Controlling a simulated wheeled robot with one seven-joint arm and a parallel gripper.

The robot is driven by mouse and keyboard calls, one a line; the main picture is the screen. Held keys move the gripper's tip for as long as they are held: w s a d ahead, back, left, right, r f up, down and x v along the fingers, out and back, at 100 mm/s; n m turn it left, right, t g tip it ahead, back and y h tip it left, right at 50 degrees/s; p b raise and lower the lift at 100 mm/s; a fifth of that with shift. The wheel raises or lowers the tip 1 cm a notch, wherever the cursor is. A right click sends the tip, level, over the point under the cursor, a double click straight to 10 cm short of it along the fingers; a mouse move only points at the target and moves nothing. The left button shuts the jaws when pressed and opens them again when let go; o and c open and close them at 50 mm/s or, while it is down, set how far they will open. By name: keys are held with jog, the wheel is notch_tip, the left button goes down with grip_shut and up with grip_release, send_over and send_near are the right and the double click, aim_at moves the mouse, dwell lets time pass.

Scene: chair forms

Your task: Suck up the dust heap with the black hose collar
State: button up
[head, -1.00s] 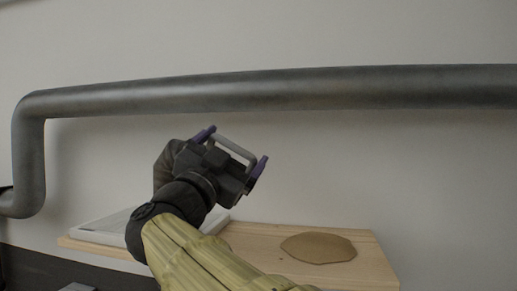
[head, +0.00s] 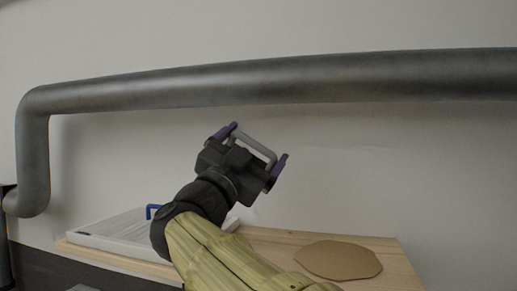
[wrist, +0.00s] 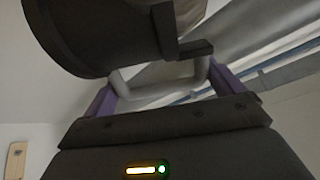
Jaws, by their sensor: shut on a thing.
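My gripper (head: 257,158), with purple fingers, is raised in front of the wall in the head view, to the left of the dust heap and above its level. It is shut on a grey U-shaped handle (head: 259,146) that spans between the fingers. In the wrist view the black hose collar (wrist: 85,40) is a wide dark cylinder with a bracket, close to this handle (wrist: 160,95); how they join is unclear. I cannot make out the collar in the head view. The dust heap (head: 338,260) is a flat brown patch on a wooden shelf (head: 395,262), apart from the gripper.
A thick grey pipe (head: 300,80) runs along the wall above my gripper and bends down at the left. A white tray-like panel (head: 115,235) lies on the shelf's left part, with a blue bracket (head: 152,210) near it. The air right of my gripper is free.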

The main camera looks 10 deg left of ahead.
jog(key=d+f+b, duration=0.7)
jog(key=f+b, duration=0.1)
jog(key=b, duration=0.2)
jog(key=shift+w+d+f+b, duration=0.2)
jog(key=shift+w+f+b, duration=0.1)
jog(key=shift+f, duration=0.1)
dwell(0.5)
jog(key=shift+s, duration=0.1)
dwell(0.4)
jog(key=shift+r, duration=0.1)
dwell(1.0)
